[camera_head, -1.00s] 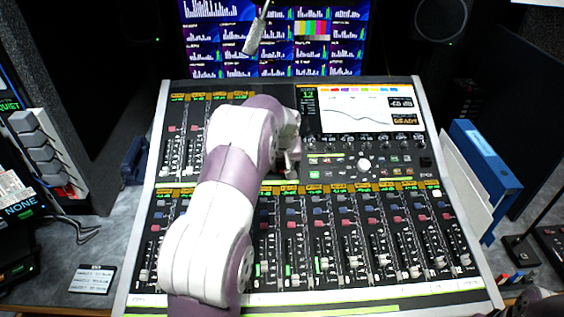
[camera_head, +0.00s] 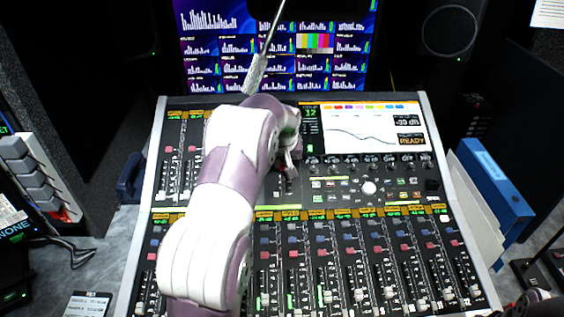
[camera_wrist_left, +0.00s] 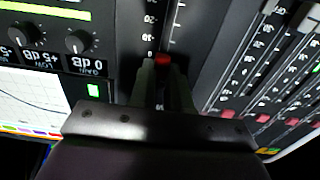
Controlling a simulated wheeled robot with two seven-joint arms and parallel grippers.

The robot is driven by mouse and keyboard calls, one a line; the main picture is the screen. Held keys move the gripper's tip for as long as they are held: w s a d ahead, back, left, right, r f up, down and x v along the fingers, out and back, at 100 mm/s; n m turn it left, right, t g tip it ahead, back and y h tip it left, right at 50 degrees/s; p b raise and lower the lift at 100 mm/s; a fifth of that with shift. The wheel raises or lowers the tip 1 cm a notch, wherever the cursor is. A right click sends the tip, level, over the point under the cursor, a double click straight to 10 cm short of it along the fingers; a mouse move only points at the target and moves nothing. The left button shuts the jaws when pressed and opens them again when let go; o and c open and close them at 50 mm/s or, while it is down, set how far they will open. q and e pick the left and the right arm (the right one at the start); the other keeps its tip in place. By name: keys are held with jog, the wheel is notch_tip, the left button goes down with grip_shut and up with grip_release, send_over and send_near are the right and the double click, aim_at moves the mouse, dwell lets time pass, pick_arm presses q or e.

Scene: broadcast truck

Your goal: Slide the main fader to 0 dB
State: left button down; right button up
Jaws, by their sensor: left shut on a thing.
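The main fader's red cap (camera_wrist_left: 163,60) shows in the left wrist view between my two dark fingers. My left gripper (camera_wrist_left: 163,80) is shut on it. The cap stands beside a printed dB scale, close to a mark that looks like 0; the fingers hide the exact alignment. In the head view my left gripper (camera_head: 290,160) is on the fader strip just left of the console's screen, and my arm covers part of it. The mixing console (camera_head: 430,150) fills the middle. My right gripper is not in view.
Rows of channel faders (camera_head: 360,295) lie nearer, below the gripper. The console screen (camera_head: 357,125) and knobs are right of it. A microphone (camera_head: 254,75) hangs above the forearm, in front of the monitor (camera_head: 330,85). Blue and white folders (camera_head: 495,175) stand at right.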

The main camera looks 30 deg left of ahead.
aim_at(282, 164)
pick_arm(q)
jog(key=shift+s+d+f, duration=0.1)
jog(key=shift+s+d, duration=0.05)
jog(key=shift+s, duration=0.1)
jog(key=c, duration=1.4)
grip_release()
jog(key=o, duration=0.3)
jog(key=shift+w, duration=0.1)
jog(key=shift+r, duration=0.25)
jog(key=v, duration=0.2)
jog(key=shift+r, duration=0.3)
jog(key=s+d+b, duration=0.1)
jog(key=s+d, duration=0.1)
jog(key=s, duration=0.1)
jog(key=s+d+b, duration=0.1)
jog(key=s+d, duration=0.1)
jog(key=s, duration=0.2)
jog(key=s+d+b, duration=0.1)
jog(key=s+d, duration=0.1)
jog(key=s, duration=0.1)
jog(key=shift+s+d+f, duration=0.1)
jog(key=shift+s+d, duration=0.1)
jog(key=shift+s, duration=0.1)
